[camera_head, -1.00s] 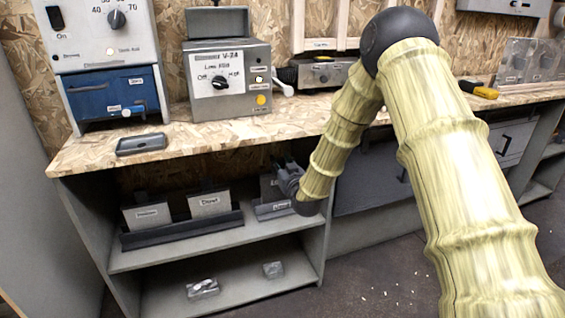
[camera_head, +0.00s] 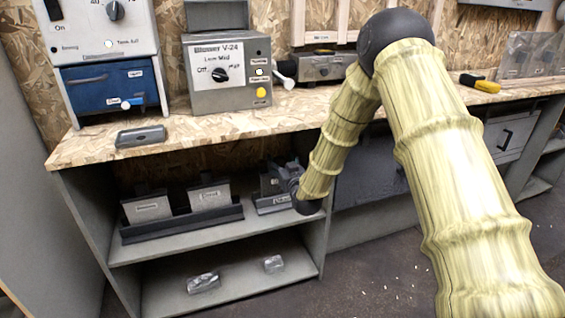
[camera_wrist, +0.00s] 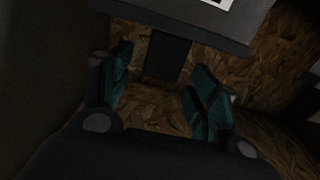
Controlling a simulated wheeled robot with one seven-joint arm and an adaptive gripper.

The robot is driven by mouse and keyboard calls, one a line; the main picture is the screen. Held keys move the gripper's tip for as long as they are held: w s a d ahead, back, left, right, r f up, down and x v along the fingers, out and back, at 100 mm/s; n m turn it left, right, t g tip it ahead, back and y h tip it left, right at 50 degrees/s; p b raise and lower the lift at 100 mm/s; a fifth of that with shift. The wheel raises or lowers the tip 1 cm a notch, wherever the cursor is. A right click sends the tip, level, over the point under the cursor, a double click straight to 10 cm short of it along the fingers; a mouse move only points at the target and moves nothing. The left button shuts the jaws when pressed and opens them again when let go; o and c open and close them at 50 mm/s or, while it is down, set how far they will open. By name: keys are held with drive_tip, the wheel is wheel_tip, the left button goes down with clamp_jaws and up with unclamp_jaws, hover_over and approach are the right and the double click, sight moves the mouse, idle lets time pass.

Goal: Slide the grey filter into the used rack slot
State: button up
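A dark grey plate, apparently the grey filter (camera_wrist: 166,58), stands against a grey block with a white label, apparently a rack (camera_wrist: 180,18), in the wrist view. In the head view the filter (camera_head: 268,184) looks upright in the small labelled rack (camera_head: 272,204) on the upper shelf; its label is too blurred to read. How deep it sits is hidden. My gripper (camera_wrist: 160,66) is open. Its teal fingers are on both sides of the plate, with a visible gap on each side. In the head view my gripper (camera_head: 287,178) is just right of the filter, partly hiding it.
A longer dark rack (camera_head: 182,224) with two light labelled plates (camera_head: 147,207) stands left on the same shelf. The worktop (camera_head: 215,128) is above, and a shelf side panel (camera_head: 314,245) is close on the right. Metal pieces (camera_head: 203,283) lie on the lower shelf.

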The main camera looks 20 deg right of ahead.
drive_tip(key=s, duration=2.1)
drive_tip(key=shift+d, duration=0.35)
drive_tip(key=s+a+f+g, duration=0.2)
drive_tip(key=s+f+g, duration=0.45)
drive_tip(key=f, duration=0.65)
drive_tip(key=s+a+f+g, duration=0.2)
drive_tip(key=s+f+g, duration=0.1)
drive_tip(key=s+f, duration=0.85)
drive_tip(key=s+f+g+p, duration=0.1)
drive_tip(key=s+f+g, duration=0.4)
drive_tip(key=s, duration=0.6)
drive_tip(key=s+f+g+p, duration=0.1)
drive_tip(key=s+f+g, duration=0.4)
drive_tip(key=s, duration=0.7)
wheel_tip(320, 180, up, 30)
drive_tip(key=t+p, duration=0.1)
drive_tip(key=p, duration=2.9)
drive_tip(key=shift+w+a+m+h+p, duration=0.3)
drive_tip(key=shift+w+a+m, duration=0.1)
